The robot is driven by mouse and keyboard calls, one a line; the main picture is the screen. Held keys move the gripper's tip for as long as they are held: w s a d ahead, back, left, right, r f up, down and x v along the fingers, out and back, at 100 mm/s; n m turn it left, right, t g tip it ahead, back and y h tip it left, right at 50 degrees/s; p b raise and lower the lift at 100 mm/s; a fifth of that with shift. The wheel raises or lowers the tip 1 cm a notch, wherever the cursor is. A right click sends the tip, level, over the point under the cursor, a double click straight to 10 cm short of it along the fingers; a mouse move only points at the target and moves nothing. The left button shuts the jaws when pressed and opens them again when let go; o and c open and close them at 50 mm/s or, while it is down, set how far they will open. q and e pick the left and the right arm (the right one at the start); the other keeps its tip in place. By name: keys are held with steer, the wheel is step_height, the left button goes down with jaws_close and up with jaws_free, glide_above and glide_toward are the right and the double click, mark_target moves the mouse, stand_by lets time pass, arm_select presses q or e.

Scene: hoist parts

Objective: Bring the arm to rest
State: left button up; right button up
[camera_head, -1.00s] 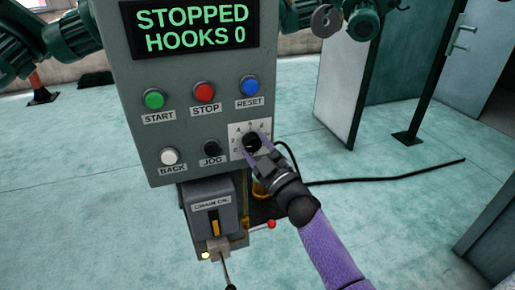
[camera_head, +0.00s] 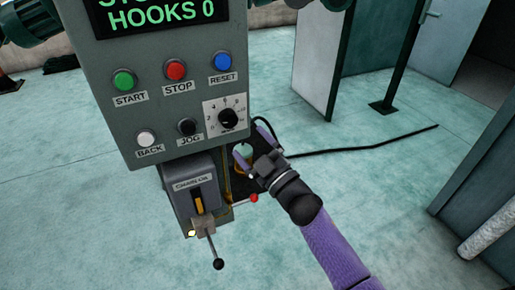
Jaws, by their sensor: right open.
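My right gripper (camera_head: 254,143), on a purple arm from the lower right, is open and empty. It is just below and right of the black rotary dial (camera_head: 228,117) and apart from it. The dial sits on a white numbered plate at the lower right of the grey control panel (camera_head: 168,92). The panel's display (camera_head: 160,12) is cut off by the top edge and shows "HOOKS 0" in green. My left gripper is not in view.
The panel has green START (camera_head: 123,80), red STOP (camera_head: 176,69), blue RESET (camera_head: 223,61), white BACK (camera_head: 146,138) and black JOG (camera_head: 187,127) buttons. Below hangs a grey chain oil box (camera_head: 190,184) with a lever (camera_head: 216,250). A black cable (camera_head: 370,147) lies on open floor.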

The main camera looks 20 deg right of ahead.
steer(key=v, duration=0.3)
steer(key=shift+s, duration=0.1)
